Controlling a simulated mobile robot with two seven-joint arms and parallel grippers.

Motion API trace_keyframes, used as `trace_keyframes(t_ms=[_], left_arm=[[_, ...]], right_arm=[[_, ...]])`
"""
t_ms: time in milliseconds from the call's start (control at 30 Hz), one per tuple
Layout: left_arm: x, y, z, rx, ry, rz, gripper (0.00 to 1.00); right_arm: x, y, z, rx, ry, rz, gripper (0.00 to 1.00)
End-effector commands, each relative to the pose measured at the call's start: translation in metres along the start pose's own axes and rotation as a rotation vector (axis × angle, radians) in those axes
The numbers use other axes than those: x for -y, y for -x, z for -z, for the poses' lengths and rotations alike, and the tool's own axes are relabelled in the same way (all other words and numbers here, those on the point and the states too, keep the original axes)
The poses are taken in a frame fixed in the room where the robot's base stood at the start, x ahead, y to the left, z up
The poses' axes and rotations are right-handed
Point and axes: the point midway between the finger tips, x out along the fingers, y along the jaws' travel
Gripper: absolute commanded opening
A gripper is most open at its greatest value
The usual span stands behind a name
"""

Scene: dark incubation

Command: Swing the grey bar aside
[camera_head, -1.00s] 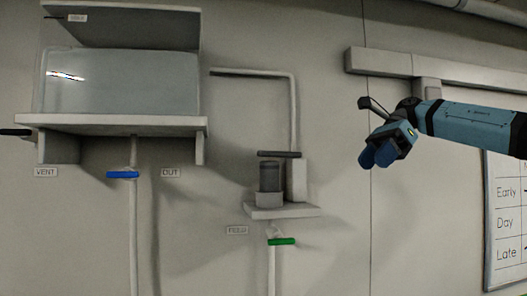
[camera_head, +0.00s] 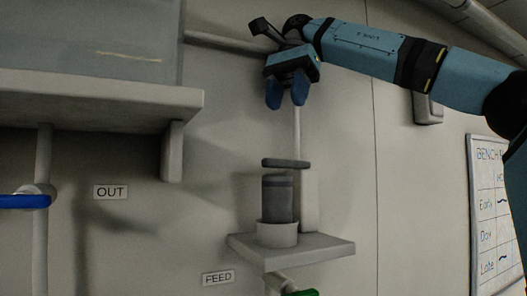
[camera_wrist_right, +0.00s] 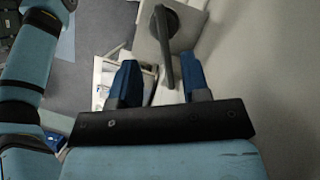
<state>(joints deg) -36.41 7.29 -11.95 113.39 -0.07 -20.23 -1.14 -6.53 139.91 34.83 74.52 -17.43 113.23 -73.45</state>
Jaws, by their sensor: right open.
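The grey bar (camera_head: 286,163) lies level just above the dark cylinder (camera_head: 277,198), which stands in a pale cup (camera_head: 277,234) on a small wall shelf (camera_head: 305,251). My right gripper (camera_head: 287,97) is open and empty, pointing down above the bar with a clear gap. In the right wrist view the bar (camera_wrist_right: 164,55) shows from above, crossing the round cylinder top (camera_wrist_right: 176,20) and reaching between my two blue fingers, farther below them. My left gripper is not in view.
A large shelf (camera_head: 95,112) with a glassy box (camera_head: 120,35) is at the left. A pipe (camera_head: 215,41) runs behind my right gripper. A blue valve handle (camera_head: 22,201) and a green one (camera_head: 303,293) sit lower. A whiteboard (camera_head: 497,215) hangs at the right.

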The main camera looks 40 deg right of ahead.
Motion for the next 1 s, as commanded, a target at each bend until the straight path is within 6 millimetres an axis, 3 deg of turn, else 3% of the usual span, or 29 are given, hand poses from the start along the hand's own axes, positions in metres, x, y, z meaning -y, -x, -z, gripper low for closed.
trace_keyframes(t_ms=[500, 700, 1000], left_arm=[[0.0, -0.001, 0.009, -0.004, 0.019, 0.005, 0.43], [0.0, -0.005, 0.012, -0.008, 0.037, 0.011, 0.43], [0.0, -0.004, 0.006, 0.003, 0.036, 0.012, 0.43]], right_arm=[[-0.001, -0.093, 0.0, 0.002, 0.0, -0.002, 0.43], [0.0, -0.108, 0.0, 0.002, -0.001, -0.001, 0.43], [0.0, -0.11, 0.001, 0.002, -0.001, 0.0, 0.4]])
